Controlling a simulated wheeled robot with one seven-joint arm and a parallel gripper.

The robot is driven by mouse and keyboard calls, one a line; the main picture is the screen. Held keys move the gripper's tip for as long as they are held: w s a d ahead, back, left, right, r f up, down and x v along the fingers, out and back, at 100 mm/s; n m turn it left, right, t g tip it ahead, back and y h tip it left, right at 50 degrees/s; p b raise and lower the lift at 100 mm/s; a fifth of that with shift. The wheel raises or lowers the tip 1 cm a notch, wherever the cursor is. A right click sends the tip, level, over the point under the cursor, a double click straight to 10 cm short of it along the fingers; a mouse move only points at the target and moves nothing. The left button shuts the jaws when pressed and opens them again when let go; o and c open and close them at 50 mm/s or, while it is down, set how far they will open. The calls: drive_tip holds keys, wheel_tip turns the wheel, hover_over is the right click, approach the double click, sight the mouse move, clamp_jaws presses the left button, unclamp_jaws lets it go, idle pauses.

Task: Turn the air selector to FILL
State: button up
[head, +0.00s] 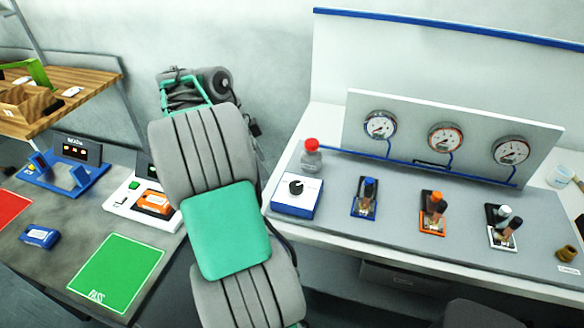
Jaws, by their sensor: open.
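The air selector is most likely the small white-topped blue box (297,207) at the left end of the grey bench. A black round knob (296,187) sits on its top, with a small light mark on it. Lettering around the knob is too small to read, so I cannot tell which position it points to. No gripper fingers show; my grey and green arm stands left of the box, apart from it in the picture, and nothing touches the knob.
Blue (369,200), orange (433,216) and white (503,228) fittings stand to the right, before a gauge panel (410,106). The bench front is clear. A green PASS mat (117,272) lies on the left table.

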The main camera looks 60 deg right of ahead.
sight(296, 185)
drive_tip(key=s+d+f+m+b, duration=0.1)
drive_tip(key=s+f+m, duration=0.1)
drive_tip(key=s+d+f+m+y+b, duration=0.1)
drive_tip(key=s+d+f+m, duration=0.1)
drive_tip(key=s+f, duration=0.1)
drive_tip(key=s+d+f+m, duration=0.1)
drive_tip(key=s+f+m, duration=0.1)
drive_tip(key=s+f, duration=0.1)
drive_tip(key=shift+d+g+b, duration=0.25)
drive_tip(key=shift+g+b, duration=0.15)
drive_tip(key=shift+c, duration=0.5)
drive_tip(key=c, duration=1.2)
drive_tip(key=shift+d, duration=0.1)
